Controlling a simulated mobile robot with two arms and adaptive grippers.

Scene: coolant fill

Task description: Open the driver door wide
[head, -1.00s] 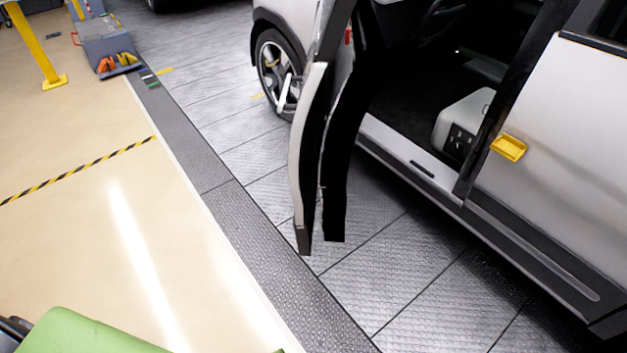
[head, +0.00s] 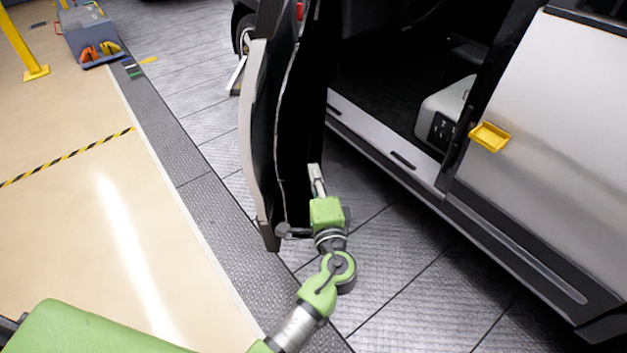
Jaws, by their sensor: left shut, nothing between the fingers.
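The driver door (head: 258,140) stands swung out from the grey car, with a wide gap between it and the sill (head: 385,143). Its pale outer skin and dark inner side both show. My left gripper (head: 316,175) is shut and empty at the door's inner side, near its lower free end. I cannot tell whether it touches the door. My right gripper is not in view.
The rear door with a yellow handle (head: 490,136) is closed at the right. A blue-grey tool cart (head: 88,35) and a yellow post (head: 24,45) stand at the far left. The floor left of the door is clear.

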